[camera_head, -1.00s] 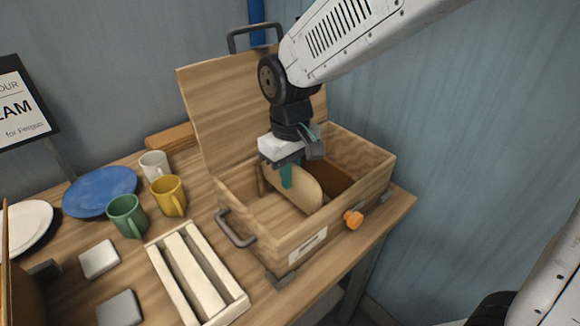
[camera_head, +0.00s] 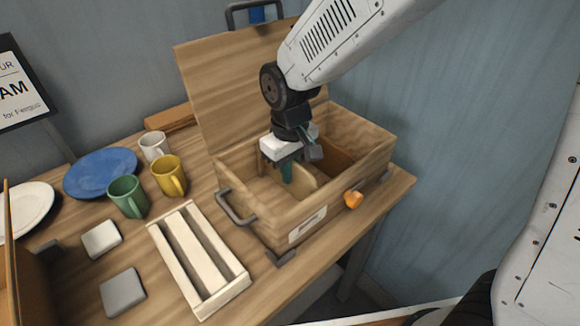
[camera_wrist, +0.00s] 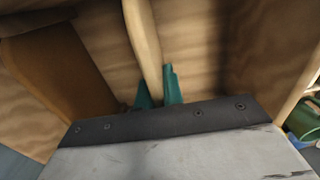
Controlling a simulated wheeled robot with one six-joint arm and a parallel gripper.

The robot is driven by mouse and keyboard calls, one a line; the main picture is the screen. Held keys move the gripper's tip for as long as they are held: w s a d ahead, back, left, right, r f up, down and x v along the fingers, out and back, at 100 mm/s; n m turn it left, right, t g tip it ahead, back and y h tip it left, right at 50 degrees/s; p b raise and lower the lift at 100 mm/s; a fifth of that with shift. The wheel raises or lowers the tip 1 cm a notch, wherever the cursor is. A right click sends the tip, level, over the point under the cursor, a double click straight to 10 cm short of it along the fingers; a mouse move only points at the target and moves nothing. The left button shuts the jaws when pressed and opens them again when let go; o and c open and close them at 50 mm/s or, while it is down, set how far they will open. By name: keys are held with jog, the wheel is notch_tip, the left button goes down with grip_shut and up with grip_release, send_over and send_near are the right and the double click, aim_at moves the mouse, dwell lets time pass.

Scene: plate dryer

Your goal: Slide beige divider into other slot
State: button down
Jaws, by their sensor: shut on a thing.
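The beige divider (camera_head: 307,182) stands upright inside the open wooden box (camera_head: 262,226). My gripper (camera_head: 286,174) reaches down into the box with its green fingertips on the divider. In the wrist view my gripper (camera_wrist: 158,88) is shut on the beige divider (camera_wrist: 143,40), one green finger on each side of it. A darker brown divider (camera_wrist: 60,60) stands apart to one side in the wrist view; in the head view it (camera_head: 338,160) is right of the beige one. The slots and the divider's lower edge are hidden.
The box lid (camera_head: 225,90) stands open behind. A slatted cream rack (camera_head: 198,262), green mug (camera_head: 128,197), yellow mug (camera_head: 170,176), white mug (camera_head: 153,147) and blue plate (camera_head: 100,173) are to the left.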

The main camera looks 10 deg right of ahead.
jog(key=c, duration=1.5)
grip_release()
jog(key=shift+o, duration=0.2)
notch_tip(320, 180, up, 8)
jog(key=shift+f, duration=0.1)
